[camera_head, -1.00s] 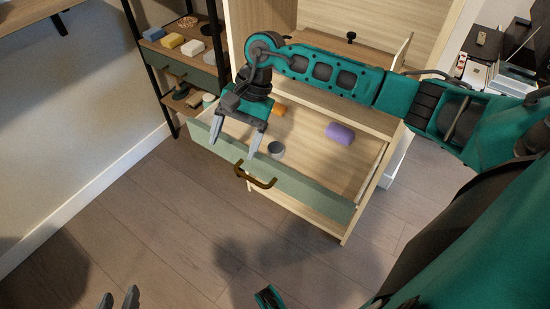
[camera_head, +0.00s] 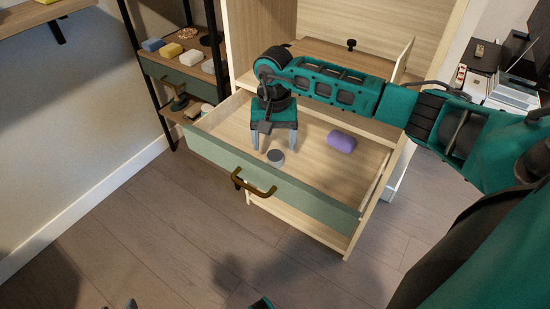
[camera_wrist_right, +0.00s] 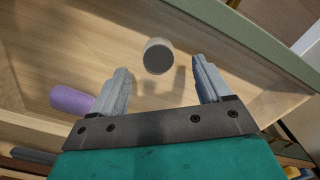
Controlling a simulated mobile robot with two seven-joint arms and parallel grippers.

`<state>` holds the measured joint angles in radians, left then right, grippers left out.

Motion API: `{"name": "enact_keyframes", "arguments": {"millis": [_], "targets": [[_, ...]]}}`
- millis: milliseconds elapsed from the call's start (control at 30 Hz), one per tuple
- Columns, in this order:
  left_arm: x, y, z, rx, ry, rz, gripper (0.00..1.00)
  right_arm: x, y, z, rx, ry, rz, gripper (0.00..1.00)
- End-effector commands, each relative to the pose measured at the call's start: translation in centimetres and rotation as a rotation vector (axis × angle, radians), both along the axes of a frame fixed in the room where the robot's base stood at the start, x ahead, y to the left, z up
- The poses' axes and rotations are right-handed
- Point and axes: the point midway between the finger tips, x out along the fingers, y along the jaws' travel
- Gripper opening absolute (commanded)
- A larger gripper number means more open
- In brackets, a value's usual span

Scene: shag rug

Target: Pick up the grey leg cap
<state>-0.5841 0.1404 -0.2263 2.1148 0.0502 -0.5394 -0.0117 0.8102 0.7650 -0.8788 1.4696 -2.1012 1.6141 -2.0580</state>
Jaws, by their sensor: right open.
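The grey leg cap (camera_head: 275,157) is a small grey cylinder standing on the floor of the open drawer (camera_head: 213,163). In the right wrist view the cap (camera_wrist_right: 158,55) lies just beyond the fingertips, roughly midway between them and not touched. My right gripper (camera_head: 274,146) is open and empty, its fingers pointing down inside the drawer just behind the cap; it also shows in the right wrist view (camera_wrist_right: 162,80). My left gripper (camera_head: 131,304) shows only a fingertip at the bottom edge of the head view, so its opening cannot be judged.
A purple cylinder (camera_head: 341,141) lies in the drawer to the right of the cap, and in the wrist view (camera_wrist_right: 72,100) at left. The drawer front has a brass handle (camera_head: 250,184). A shelf unit (camera_head: 182,73) with several small items stands at left.

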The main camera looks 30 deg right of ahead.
Motion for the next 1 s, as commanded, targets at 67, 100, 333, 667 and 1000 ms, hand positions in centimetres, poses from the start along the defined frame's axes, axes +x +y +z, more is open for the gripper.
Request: {"name": "enact_keyframes", "arguments": {"millis": [67,100,333,667,1000], "targets": [[0.0,-0.1,-0.5,-0.001,-0.001,-0.002,0.43,-0.2,0.0,-1.6,0.001,0.004,-0.001,0.78],[0.1,-0.1,-0.6,-0.002,-0.003,-0.002,0.43,-0.2,-0.1,-2.3,0.002,0.005,-0.002,0.78],[0.2,-0.4,-0.5,-0.006,-0.003,-0.011,0.43,-0.2,-0.1,-4.4,0.0,0.002,-0.001,0.78],[0.3,-0.5,-0.4,-0.007,-0.005,-0.011,0.43,-0.2,-0.1,-4.2,0.001,0.001,-0.001,0.61],[0.3,-0.3,-0.4,-0.005,-0.006,-0.008,0.43,-0.2,-0.1,-4.2,0.001,0.001,-0.001,0.29]]}}
